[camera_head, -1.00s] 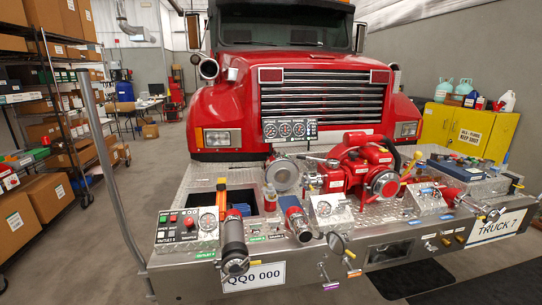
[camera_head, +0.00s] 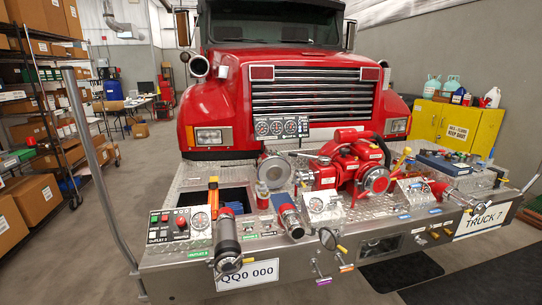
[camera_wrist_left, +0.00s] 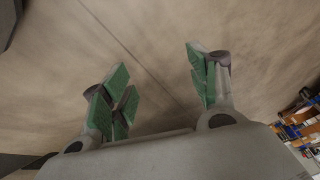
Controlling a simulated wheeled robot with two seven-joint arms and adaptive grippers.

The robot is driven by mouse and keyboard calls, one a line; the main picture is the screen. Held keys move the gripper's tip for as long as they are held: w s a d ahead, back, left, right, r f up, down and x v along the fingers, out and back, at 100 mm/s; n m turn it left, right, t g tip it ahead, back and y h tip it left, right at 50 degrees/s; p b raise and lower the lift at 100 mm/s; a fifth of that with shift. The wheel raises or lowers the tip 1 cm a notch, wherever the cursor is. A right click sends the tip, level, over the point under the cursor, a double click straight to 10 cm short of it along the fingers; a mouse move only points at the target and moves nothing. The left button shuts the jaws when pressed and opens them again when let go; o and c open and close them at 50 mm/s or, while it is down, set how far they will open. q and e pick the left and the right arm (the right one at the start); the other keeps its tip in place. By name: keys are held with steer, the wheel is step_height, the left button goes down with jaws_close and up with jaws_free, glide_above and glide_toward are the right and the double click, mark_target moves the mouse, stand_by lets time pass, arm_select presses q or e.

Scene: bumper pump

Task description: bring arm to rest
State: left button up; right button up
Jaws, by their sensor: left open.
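My left gripper (camera_wrist_left: 158,88) shows in the left wrist view with its green-padded fingers spread wide apart. Nothing is between the fingers, and bare brown-grey floor (camera_wrist_left: 150,35) lies behind them. Neither of my arms shows in the head view. The red pump (camera_head: 350,165) sits on the metal bumper deck (camera_head: 250,240) in front of the red truck (camera_head: 300,85). My right gripper is in neither view.
A control panel (camera_head: 180,224) and hose fittings line the bumper's front edge. Shelves with boxes (camera_head: 40,140) stand at the left. A yellow cabinet (camera_head: 455,125) stands at the back right. The floor (camera_head: 70,260) left of the bumper is clear.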

arm_select(q)
steer(key=s+d+f+m+g, duration=0.1)
steer(key=s+d+f, duration=0.2)
steer(key=s+d, duration=0.4)
steer(key=s+d+f+m+g+h, duration=0.1)
steer(key=s+d, duration=0.6)
steer(key=s, duration=0.8)
step_height(320, 180, down, 3)
steer(key=shift+d+r+m+g+h, duration=0.15)
steer(key=shift+d+m+g+h, duration=0.15)
steer(key=shift+g, duration=0.3)
stand_by(2.2)
